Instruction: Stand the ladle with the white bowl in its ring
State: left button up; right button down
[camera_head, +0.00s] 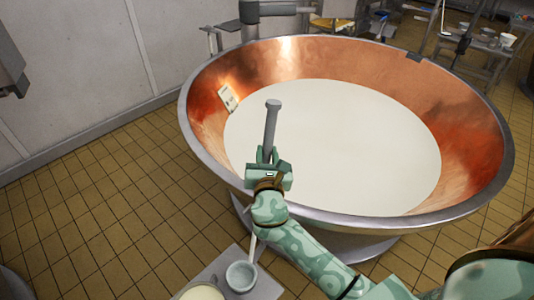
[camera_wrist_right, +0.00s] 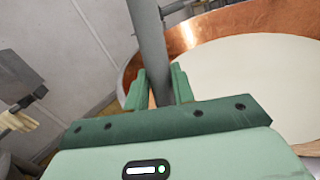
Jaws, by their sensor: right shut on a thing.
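My right gripper (camera_head: 268,157) is shut on a grey rod (camera_head: 271,125) with a rounded top end, which looks like a ladle's handle. The rod stands nearly upright between the fingers, and it also shows in the right wrist view (camera_wrist_right: 150,45). Below my wrist a thin pale shaft (camera_head: 252,243) runs down to a pale round bowl-like thing (camera_head: 241,276) at the grey stand. My arm hides the middle of this line, so I cannot tell surely that it is one piece. I cannot make out a ring. My left gripper is not in view.
A wide copper vat (camera_head: 465,145) with white liquid (camera_head: 340,140) fills the middle, just beyond my right gripper. A grey stand (camera_head: 265,286) holds a cream round thing (camera_head: 203,293) at the bottom. Tiled floor (camera_head: 110,220) is free at the left.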

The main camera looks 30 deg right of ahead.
jog(key=c, duration=1.1)
grip_release()
jog(key=shift+s, duration=0.1)
jog(key=v, duration=1.6)
jog(key=shift+b, duration=0.4)
jog(key=shift+s+a, duration=0.1)
